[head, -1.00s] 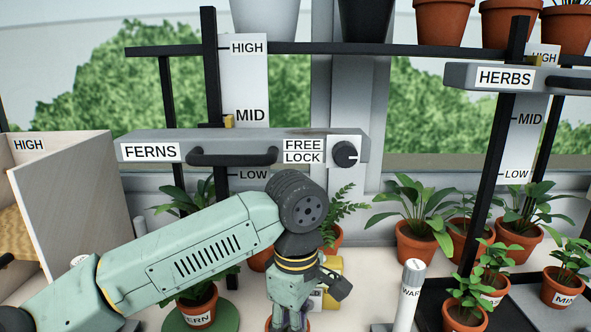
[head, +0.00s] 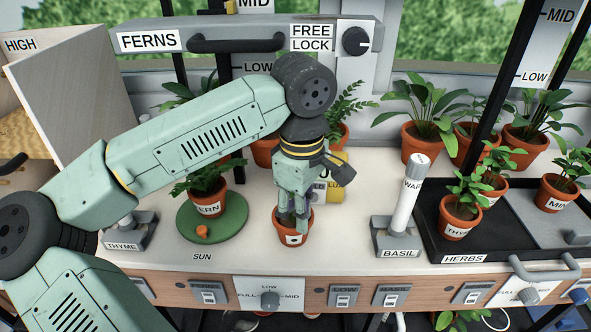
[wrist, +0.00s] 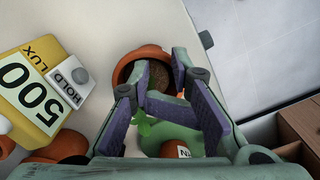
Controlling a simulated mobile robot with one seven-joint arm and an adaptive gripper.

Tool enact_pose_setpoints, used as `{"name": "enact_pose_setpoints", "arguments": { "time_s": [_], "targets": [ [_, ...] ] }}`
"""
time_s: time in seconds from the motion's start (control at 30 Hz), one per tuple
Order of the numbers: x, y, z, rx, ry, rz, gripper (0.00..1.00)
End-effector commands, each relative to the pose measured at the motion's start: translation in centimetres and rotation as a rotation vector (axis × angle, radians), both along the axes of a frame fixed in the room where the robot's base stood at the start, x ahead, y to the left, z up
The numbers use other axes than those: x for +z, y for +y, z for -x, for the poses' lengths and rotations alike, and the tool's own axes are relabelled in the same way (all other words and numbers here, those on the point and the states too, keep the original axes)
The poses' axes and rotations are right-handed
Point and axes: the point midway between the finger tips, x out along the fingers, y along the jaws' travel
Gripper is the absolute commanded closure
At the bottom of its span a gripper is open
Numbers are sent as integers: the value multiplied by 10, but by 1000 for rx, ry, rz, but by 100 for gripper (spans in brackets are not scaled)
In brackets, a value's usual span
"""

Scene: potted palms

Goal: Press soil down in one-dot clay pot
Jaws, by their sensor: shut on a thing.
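The one-dot clay pot (head: 291,239) is a small terracotta pot with a white dotted label, standing on the pale bench near its front edge. Dark brown soil (wrist: 155,75) shows inside its rim in the wrist view. My gripper (head: 294,217) points down at this pot, with its purple-padded fingertips at the pot's mouth. The gripper (wrist: 165,95) also shows in the wrist view, overlapping the near part of the rim. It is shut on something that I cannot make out. The fingers hide part of the soil, and contact with it cannot be judged.
A fern pot (head: 207,204) stands on a green disc (head: 237,226) to the left. A yellow lux meter (wrist: 38,88) stands close by the pot. A BASIL stand with a white tube (head: 405,205) and the HERBS tray (head: 432,240) are at right. The FERNS rail (head: 240,32) runs behind.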

Motion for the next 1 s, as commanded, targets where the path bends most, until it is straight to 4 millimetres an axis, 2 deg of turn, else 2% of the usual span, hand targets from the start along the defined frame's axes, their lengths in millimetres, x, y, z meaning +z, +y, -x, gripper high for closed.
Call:
{"name": "enact_pose_setpoints", "arguments": {
  "time_s": [1.0],
  "targets": [
    [-3, 0, 0, 0, 0, 0, 100]
  ]
}}
